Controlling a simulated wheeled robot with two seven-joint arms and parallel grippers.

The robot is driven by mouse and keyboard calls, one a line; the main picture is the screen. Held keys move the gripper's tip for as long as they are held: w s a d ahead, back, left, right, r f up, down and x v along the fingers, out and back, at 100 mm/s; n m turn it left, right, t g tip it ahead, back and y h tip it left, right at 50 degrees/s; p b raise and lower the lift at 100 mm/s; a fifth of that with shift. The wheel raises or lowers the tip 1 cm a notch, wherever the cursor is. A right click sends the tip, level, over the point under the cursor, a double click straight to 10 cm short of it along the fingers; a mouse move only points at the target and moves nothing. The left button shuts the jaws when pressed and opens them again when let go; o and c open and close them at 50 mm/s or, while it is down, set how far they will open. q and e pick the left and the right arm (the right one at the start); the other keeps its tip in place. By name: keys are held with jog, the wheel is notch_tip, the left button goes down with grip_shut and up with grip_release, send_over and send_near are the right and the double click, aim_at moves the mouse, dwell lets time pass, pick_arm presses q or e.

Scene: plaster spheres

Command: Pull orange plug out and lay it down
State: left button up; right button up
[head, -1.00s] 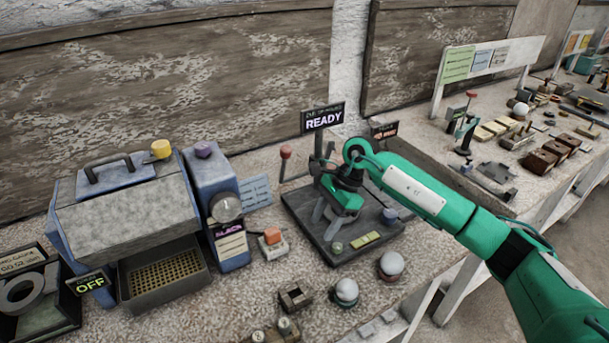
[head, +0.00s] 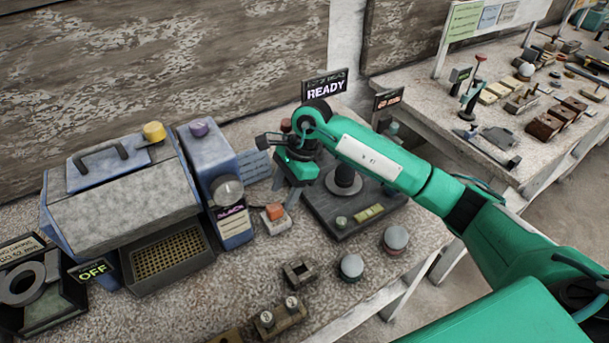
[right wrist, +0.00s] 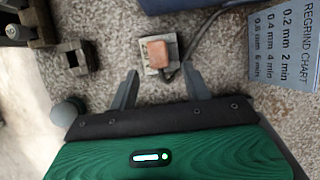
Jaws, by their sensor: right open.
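The orange plug (head: 275,211) sits in a pale grey socket block (head: 273,222) on the speckled bench, right of the blue machine. In the right wrist view the plug (right wrist: 159,54) shows upright in its block, ahead of my fingers and roughly centred between them. A dark cord runs from the block's side. My right gripper (head: 284,189) is open and empty, above and just beyond the plug in the head view. Its two grey fingers (right wrist: 160,88) are spread apart in the right wrist view, not touching the plug. My left gripper is not in view.
The blue machine (head: 130,195) with an OFF sign stands left; a dark plate (head: 365,220) lies right. A regrind chart (right wrist: 285,45) is close by. A small dark open box (head: 299,275) and two round-topped pieces stand in front. Bare bench lies around the socket.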

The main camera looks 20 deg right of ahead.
aim_at(275, 205)
jog(key=x, duration=0.2)
jog(key=a+p+x, duration=0.1)
jog(key=x, duration=0.1)
jog(key=shift+s, duration=0.15)
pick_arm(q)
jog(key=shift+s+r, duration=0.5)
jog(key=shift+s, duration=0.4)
pick_arm(e)
jog(key=shift+a+f, duration=0.25)
jog(key=shift+f, duration=0.2)
grip_shut()
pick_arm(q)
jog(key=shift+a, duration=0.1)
pick_arm(e)
jog(key=shift+r, duration=0.1)
jog(key=shift+r, duration=0.1)
pick_arm(q)
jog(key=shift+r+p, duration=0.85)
jog(key=shift+p, duration=0.1)
pick_arm(e)
jog(key=shift+r, duration=2.3)
